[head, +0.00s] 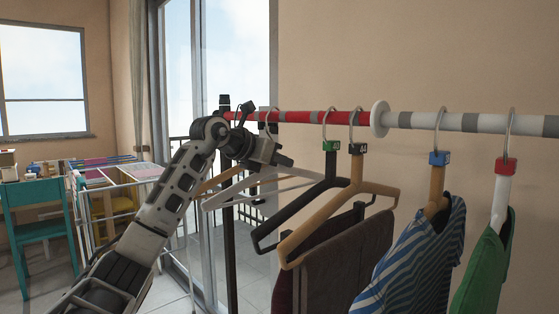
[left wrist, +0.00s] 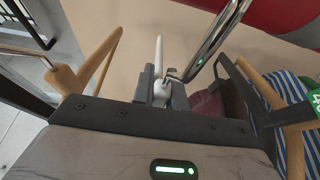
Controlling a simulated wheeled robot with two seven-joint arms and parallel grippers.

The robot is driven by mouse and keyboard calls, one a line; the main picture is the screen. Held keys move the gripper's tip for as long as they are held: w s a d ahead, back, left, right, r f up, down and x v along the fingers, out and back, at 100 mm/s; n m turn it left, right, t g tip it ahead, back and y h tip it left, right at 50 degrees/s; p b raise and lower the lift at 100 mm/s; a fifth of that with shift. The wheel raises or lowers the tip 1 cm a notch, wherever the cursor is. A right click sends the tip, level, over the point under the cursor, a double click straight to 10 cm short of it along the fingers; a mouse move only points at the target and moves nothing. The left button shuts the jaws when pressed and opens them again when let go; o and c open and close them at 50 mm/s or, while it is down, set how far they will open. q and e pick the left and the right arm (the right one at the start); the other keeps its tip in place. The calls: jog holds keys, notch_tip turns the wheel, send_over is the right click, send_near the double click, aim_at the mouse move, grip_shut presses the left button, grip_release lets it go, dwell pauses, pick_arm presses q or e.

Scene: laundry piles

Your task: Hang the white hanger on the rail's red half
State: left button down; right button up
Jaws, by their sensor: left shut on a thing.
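The white hanger (head: 291,172) is in my left gripper (head: 272,155), which is shut on it just below the hook. In the left wrist view the white hanger (left wrist: 159,58) shows between the jaws (left wrist: 163,90), its metal hook rising toward the red rail. The rail's red half (head: 312,117), red with pale bands, runs left of a white disc (head: 380,119). In the head view the hook appears at the red half, its top around rail height. I cannot tell whether it bears on the rail. My right gripper is not in view.
A black hanger (head: 296,208) and a wooden hanger (head: 376,188) hang right of mine, near dark cloths (head: 345,262). Another wooden hanger (head: 216,181) is to the left. Beyond the disc, the white-grey half (head: 460,122) bears a striped shirt (head: 420,255) and green garment (head: 483,270).

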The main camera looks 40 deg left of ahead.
pick_arm(q)
jog(key=c, duration=1.3)
grip_release()
